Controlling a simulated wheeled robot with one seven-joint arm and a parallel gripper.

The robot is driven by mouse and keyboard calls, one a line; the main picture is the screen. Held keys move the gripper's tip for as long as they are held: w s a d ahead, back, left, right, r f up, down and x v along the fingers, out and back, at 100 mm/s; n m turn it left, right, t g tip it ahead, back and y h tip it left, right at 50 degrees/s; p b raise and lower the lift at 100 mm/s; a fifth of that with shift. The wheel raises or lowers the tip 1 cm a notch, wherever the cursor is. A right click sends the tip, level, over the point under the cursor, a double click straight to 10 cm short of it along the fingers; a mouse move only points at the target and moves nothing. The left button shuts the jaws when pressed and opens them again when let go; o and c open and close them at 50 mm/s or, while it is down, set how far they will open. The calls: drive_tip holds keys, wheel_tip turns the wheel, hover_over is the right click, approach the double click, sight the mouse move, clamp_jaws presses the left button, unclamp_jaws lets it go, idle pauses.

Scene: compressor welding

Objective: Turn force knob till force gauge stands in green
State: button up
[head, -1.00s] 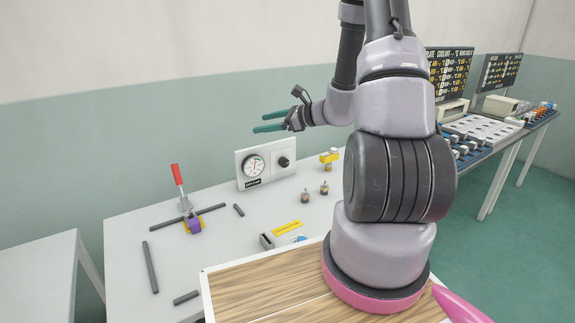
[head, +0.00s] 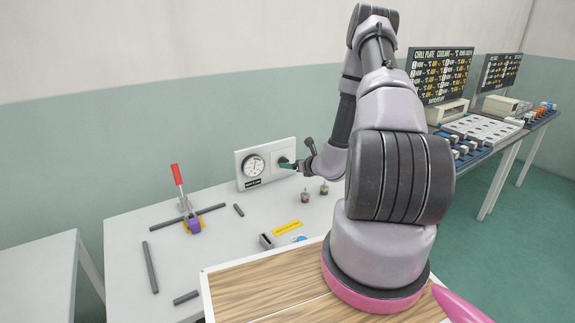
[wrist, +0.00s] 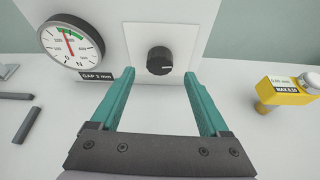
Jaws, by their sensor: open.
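The black force knob (wrist: 160,61) sits on a white plate on the upright panel. In the head view the knob (head: 282,160) is partly covered by my gripper (head: 287,165). In the wrist view my gripper (wrist: 161,80) is open and empty, its two teal fingers pointing at the panel. The knob shows just beyond and between the fingertips, apparently untouched. The round force gauge (wrist: 72,44) is left of the knob, with a red needle and a green arc. The needle points up and slightly left, near the left end of the green arc. The gauge (head: 253,166) also shows in the head view.
A yellow block labelled MAX (wrist: 289,91) stands right of my gripper in the wrist view. A red-handled clamp (head: 184,200) and dark bars (head: 150,267) lie left on the white table. The table's middle is mostly clear.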

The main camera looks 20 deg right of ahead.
drive_tip(key=shift+x, duration=1.95)
clamp_jaws()
drive_tip(key=shift+d+m+y, duration=0.15)
drive_tip(key=shift+m+y, duration=0.85)
drive_tip(key=shift+m, duration=0.5)
unclamp_jaws()
